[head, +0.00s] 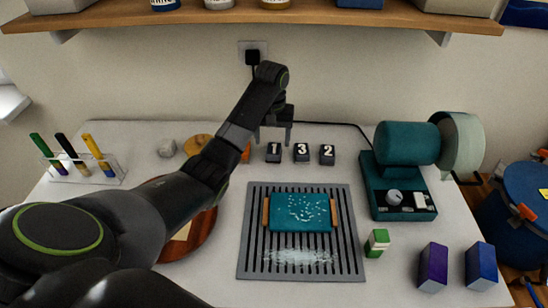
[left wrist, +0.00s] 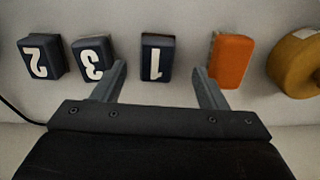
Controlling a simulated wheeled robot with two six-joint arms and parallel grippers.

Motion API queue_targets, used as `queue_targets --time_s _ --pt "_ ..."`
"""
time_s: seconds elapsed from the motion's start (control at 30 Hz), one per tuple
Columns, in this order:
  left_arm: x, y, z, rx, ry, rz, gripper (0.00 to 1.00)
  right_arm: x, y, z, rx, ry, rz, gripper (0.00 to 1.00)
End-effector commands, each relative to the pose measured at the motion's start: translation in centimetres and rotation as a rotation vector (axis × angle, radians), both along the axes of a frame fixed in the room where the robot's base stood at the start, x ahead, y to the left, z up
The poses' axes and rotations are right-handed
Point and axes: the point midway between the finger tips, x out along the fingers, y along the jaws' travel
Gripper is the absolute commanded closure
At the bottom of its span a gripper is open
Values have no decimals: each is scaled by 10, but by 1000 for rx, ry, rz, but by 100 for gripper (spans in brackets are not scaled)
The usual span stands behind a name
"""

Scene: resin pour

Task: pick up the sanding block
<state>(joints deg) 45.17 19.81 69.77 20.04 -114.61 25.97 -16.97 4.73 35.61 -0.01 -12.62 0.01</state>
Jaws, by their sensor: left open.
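An orange block (left wrist: 232,62) with a tan side lies on the table in the left wrist view; it looks like the sanding block, though I cannot be sure. In the head view only a sliver of orange (head: 246,153) shows behind my left arm. My left gripper (head: 276,138) is open and empty above the back of the table. In the wrist view its fingers (left wrist: 160,88) straddle the line to the dark block marked 1 (left wrist: 156,60), and the orange block is just outside the right finger. My right gripper is not in view.
Dark number blocks 3 (head: 301,152) and 2 (head: 327,154) stand beside block 1. A yellow round thing (left wrist: 298,62) is right of the orange block. A slatted rack with a teal tray (head: 300,212), a teal machine (head: 405,160) and a pen rack (head: 85,168) take up table space.

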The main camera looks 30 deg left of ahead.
Motion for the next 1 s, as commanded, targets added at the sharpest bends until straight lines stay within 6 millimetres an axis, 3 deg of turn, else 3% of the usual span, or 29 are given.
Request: queue_targets --time_s 0.33,0.63,1.0 --pt "2 -4 -45 -2 5 0 34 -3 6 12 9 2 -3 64" --pt "2 -4 -51 0 1 0 34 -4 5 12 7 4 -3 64" --pt "2 -3 -50 0 1 0 81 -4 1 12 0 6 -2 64"
